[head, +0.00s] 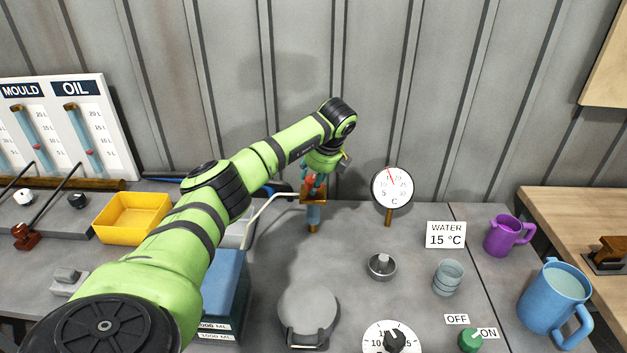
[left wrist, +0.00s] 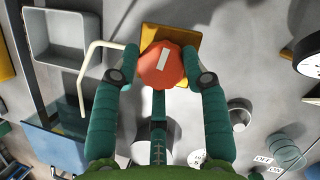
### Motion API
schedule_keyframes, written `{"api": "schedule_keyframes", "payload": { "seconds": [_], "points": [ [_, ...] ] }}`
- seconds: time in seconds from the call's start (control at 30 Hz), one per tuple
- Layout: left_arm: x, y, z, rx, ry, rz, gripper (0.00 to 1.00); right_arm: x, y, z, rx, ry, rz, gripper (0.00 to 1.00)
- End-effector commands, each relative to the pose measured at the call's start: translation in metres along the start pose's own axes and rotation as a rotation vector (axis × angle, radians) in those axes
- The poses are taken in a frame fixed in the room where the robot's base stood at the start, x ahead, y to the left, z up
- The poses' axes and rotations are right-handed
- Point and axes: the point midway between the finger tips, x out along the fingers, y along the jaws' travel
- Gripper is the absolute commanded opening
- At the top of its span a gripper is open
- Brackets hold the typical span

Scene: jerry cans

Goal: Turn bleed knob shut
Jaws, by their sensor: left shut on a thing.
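The bleed knob (left wrist: 162,60) is a rounded orange-red knob with a white stripe on top, seen in the left wrist view. The stripe runs nearly up and down the picture, its top leaning slightly right. My left gripper (left wrist: 163,76) is shut on the knob, one teal finger on each side. A yellow-brown plate (left wrist: 187,40) shows behind the knob. In the head view my left gripper (head: 315,182) points down at the small brown fitting (head: 314,198) on the bench; there the knob is mostly hidden by the fingers. My right gripper is in neither view.
A round thermometer (head: 392,188) stands right of the fitting. A pale bent tube (head: 262,208) runs close on its left. A yellow tray (head: 130,218) and a blue container (head: 224,290) lie by my left arm. Purple (head: 500,236) and blue (head: 550,305) jugs stand at right.

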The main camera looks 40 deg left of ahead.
Motion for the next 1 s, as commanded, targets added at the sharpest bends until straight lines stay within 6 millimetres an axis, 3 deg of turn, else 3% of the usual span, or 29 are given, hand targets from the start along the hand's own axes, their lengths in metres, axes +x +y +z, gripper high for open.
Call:
{"api": "schedule_keyframes", "payload": {
  "seconds": [0.4,0.9,0.93,0.97,1.0],
  "points": [
    [-0.0044,-0.0036,0.0064,-0.162,-0.012,0.046,0.12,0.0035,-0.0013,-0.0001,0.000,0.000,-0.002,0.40],
    [-0.0044,-0.0030,0.0072,-0.179,-0.013,0.054,0.12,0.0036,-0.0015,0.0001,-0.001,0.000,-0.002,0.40],
    [-0.0044,-0.0029,0.0072,-0.179,-0.013,0.054,0.49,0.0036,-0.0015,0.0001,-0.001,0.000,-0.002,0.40],
    [-0.0044,-0.0029,0.0073,-0.179,-0.013,0.054,0.61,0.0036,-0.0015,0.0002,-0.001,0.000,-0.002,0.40],
    [-0.0043,-0.0026,0.0073,-0.179,-0.013,0.055,0.65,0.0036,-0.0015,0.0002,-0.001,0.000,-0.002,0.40]
  ]
}}
